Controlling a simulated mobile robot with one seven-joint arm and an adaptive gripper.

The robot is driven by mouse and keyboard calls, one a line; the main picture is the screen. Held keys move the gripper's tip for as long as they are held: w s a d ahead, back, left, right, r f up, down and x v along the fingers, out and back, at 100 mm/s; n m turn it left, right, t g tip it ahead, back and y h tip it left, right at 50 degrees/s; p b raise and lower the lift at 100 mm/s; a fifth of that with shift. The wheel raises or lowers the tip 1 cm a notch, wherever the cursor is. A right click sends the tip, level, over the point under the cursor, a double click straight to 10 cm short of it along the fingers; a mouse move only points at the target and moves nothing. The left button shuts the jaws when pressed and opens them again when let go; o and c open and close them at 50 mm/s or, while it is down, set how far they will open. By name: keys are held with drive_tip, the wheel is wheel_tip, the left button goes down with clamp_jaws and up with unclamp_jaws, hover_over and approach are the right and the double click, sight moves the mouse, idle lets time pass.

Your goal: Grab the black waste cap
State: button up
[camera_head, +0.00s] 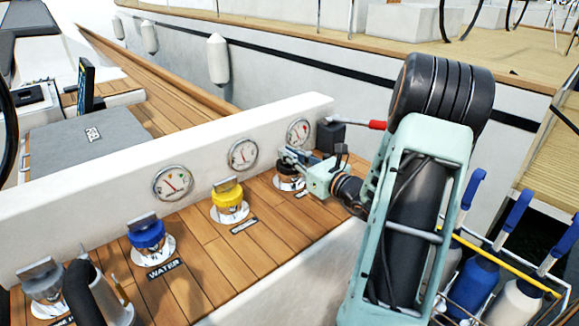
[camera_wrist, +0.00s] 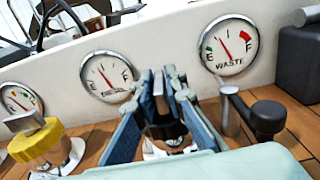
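The black waste cap (camera_head: 288,183) sits in its round deck fitting below the rightmost gauge, at the far end of the row. Its dark body (camera_wrist: 168,131) shows between my fingers in the wrist view. The fingers and wrist hide much of the cap.
A yellow cap (camera_head: 229,199) and a blue cap (camera_head: 146,235) stand to the left on the wooden deck. The WASTE gauge (camera_wrist: 230,44) is on the white wall behind. A black box with a red-handled lever (camera_head: 330,135) is close to my gripper.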

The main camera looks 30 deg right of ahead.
clamp_jaws()
